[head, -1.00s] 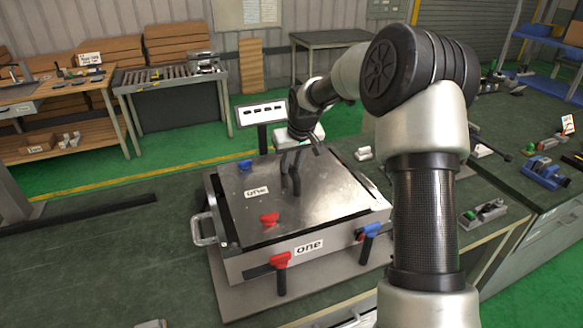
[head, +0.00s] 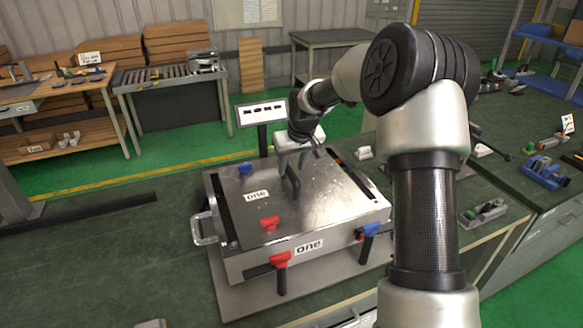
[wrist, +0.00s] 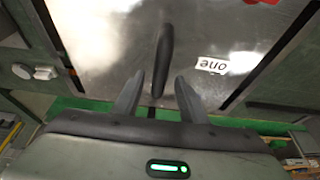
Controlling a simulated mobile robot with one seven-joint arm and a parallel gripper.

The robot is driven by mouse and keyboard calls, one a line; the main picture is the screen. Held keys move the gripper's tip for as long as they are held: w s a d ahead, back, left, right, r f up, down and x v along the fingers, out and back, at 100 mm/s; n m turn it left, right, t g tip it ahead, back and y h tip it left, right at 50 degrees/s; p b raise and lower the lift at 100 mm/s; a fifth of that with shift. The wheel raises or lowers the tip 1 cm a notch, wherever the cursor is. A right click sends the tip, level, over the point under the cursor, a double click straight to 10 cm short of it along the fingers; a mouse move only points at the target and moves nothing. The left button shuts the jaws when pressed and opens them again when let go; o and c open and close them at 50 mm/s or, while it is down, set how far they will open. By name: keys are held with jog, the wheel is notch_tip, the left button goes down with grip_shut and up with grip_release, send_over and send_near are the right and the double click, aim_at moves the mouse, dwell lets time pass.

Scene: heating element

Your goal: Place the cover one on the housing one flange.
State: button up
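The cover one is a shiny flat metal plate (head: 318,200) with a dark upright handle (head: 290,178) and a "one" label. It lies over the top of the housing one, a grey metal box (head: 335,238) with its own "one" label in front. Dark strips show along the plate's left and right sides. In the wrist view the plate (wrist: 110,45) fills the upper part. My gripper (wrist: 160,77) is open there, the lower end of the handle (wrist: 165,40) between its fingers with gaps on both sides. In the head view my gripper (head: 312,145) is just behind the handle.
A side handle (head: 207,228) sticks out left. A small sign (head: 262,111) stands behind.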

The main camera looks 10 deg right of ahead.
jog(key=v, duration=1.1)
jog(key=shift+c, duration=0.3)
dwell(0.6)
